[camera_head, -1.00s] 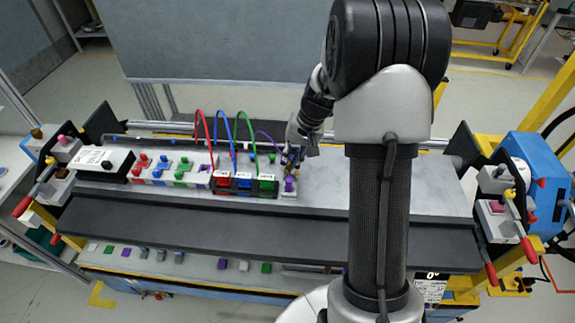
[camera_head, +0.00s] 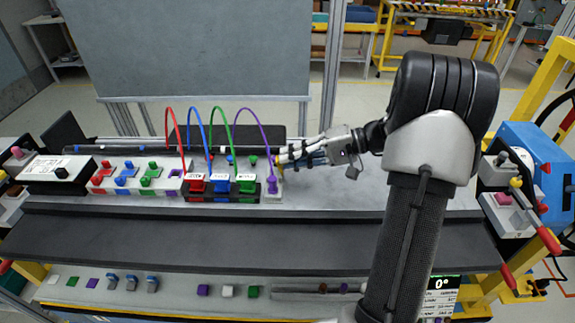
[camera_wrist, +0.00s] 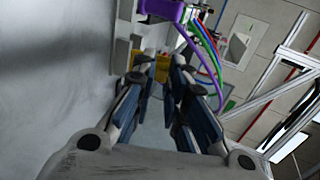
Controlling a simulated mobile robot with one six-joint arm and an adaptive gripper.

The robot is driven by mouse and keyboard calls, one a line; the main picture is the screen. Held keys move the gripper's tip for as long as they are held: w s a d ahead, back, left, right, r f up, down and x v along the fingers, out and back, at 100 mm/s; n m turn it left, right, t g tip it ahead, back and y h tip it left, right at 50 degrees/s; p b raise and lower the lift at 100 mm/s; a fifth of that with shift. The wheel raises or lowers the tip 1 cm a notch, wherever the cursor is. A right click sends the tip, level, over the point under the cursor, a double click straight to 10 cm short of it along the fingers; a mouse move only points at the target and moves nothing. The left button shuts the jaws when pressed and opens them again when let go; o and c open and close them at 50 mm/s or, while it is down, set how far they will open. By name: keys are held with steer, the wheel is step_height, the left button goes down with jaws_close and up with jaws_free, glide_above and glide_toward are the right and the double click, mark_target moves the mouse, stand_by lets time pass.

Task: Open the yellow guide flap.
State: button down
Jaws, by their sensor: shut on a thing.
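The yellow guide flap (camera_wrist: 161,66) shows in the wrist view as a small yellow piece between the tips of my gripper (camera_wrist: 158,76). My gripper is shut on it, with one finger on each side. In the head view my gripper (camera_head: 283,156) comes in from the right, nearly level, to the back of the module end beside the purple plug (camera_head: 272,185). There the fingers mostly hide the flap, and only a little yellow shows at their tips. The purple plug (camera_wrist: 160,9) also shows beyond the fingertips in the wrist view. The flap's exact angle is unclear.
Red, blue and green connectors (camera_head: 220,184) with arching cables stand left of the flap; a purple cable (camera_head: 247,117) arches close to my fingers. A white box with a black knob (camera_head: 60,173) is farther left. The grey surface right of the module (camera_head: 350,193) is clear.

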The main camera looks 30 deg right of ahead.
steer(key=shift+s+d+f+t+y+b, duration=0.15)
steer(key=shift+d+f+t+y+b, duration=0.1)
steer(key=shift+t+y+b, duration=0.3)
steer(key=shift+s+d+f+t+y+b, duration=0.15)
steer(key=shift+d+f+t+y+b, duration=0.2)
steer(key=shift+y, duration=0.3)
steer(key=shift+a+r, duration=0.1)
steer(key=shift+r, duration=0.05)
steer(key=c, duration=1.6)
jaws_free()
glide_above(342, 180)
steer(key=shift+r, duration=0.35)
